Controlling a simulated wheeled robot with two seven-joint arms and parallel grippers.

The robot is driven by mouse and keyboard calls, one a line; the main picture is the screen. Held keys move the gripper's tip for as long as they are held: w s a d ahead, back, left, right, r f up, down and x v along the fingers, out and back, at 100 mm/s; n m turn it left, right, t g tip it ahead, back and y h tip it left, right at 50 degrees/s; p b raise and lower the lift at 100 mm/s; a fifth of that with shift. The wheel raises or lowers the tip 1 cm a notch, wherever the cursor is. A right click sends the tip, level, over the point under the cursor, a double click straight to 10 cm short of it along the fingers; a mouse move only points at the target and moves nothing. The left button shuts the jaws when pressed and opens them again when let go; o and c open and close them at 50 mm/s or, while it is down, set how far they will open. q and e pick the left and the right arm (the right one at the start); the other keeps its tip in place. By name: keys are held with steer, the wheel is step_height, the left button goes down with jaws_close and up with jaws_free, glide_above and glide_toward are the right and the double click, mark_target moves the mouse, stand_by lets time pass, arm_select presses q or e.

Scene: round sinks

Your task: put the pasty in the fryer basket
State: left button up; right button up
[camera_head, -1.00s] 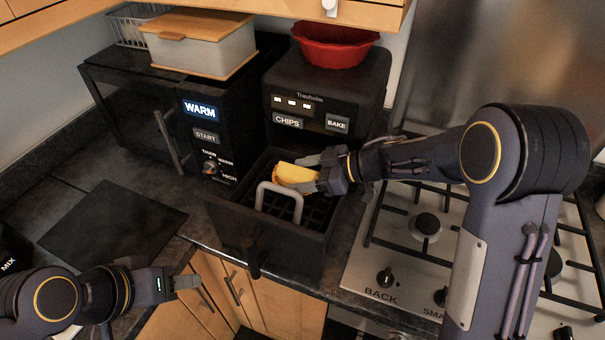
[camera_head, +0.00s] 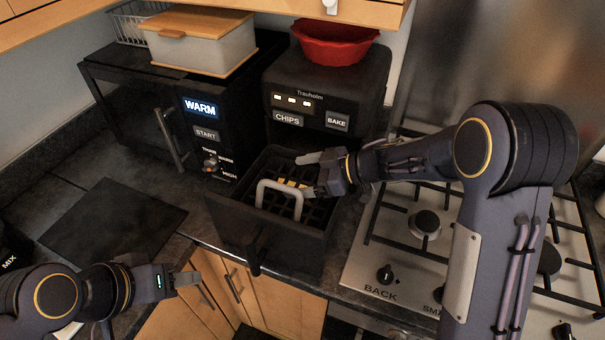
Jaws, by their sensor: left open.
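The yellow pasty (camera_head: 291,184) lies down inside the basket on the dark grid, mostly hidden behind the handle and my finger. My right gripper (camera_head: 304,175) is over the basket's right rear part, its two fingers spread apart with nothing between them. My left gripper (camera_head: 190,283) is open and empty at the lower left, over the counter's front edge, well away from the basket.
The fryer (camera_head: 326,95) stands behind the basket with a red bowl (camera_head: 333,44) on top. A black microwave (camera_head: 130,108) is to its left, bearing a lidded box (camera_head: 203,47). A gas hob (camera_head: 394,250) lies to the right. A dark mat (camera_head: 114,222) lies at left.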

steer(key=shift+r, duration=0.1)
steer(key=shift+r, duration=0.25)
steer(key=s+d+r+b, duration=0.1)
steer(key=s+d+b, duration=0.1)
steer(key=d, duration=1)
steer(key=shift+s+d, duration=0.4)
